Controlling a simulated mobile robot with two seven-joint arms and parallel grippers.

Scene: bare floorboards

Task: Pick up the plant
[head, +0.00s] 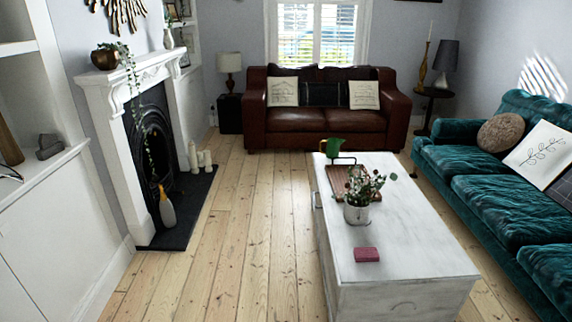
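A plant (362,187) with green leaves and small pale and reddish blooms stands upright in a whitish pot (356,213). The pot is on the white coffee table (400,255), near the middle of its top. Another plant (127,62) trails from a round brown pot (105,57) on the white mantel at the left. Neither of my grippers shows in the head view.
A pink block (366,254) lies in front of the pot; a brown tray (342,180) and a green jug (334,147) are behind it. A teal sofa (480,180) flanks the table on the right. The floorboards (240,240) left of the table are clear.

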